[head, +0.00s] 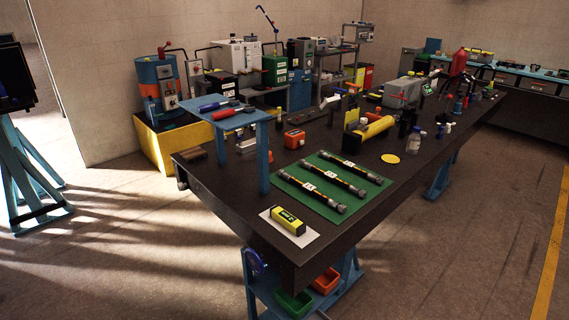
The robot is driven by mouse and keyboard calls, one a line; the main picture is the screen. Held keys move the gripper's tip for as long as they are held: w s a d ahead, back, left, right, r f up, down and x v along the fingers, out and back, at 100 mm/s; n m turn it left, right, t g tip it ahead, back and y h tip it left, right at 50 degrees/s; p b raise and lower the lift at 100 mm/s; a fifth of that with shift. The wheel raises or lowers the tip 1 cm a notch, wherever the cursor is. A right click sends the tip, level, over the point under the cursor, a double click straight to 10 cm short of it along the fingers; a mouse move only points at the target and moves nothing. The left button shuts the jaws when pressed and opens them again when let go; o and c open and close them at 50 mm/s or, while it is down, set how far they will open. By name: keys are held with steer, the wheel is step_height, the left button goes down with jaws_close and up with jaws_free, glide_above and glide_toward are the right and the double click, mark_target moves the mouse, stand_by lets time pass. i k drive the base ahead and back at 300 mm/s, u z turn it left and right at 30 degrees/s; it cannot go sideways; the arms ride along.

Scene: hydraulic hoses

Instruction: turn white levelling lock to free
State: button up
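I cannot make out a white levelling lock in the head view; anything that small is too far off to tell. The dark workbench (225,208) runs from the near middle to the back right. A blue handwheel (255,262) sits on the blue frame under its near end. A small dark fitting (182,184) shows at the bench's left edge. I cannot tell whether either belongs to the lock. My gripper is not in view.
On the bench lie a green mat (318,208) with hoses, a yellow block (288,222) and a small blue stand (263,160). Orange (326,281) and green (294,304) bins sit underneath. A blue trestle (30,175) stands at left. Floor right of the bench is clear.

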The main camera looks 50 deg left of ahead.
mark_target(180, 186)
steer(key=z, duration=0.1)
steer(key=k, duration=0.15)
steer(key=u, duration=2.55)
steer(key=i, duration=1)
steer(key=u, duration=0.5)
steer(key=i, duration=0.75)
steer(key=u, duration=0.55)
steer(key=i, duration=0.85)
steer(key=z, duration=0.25)
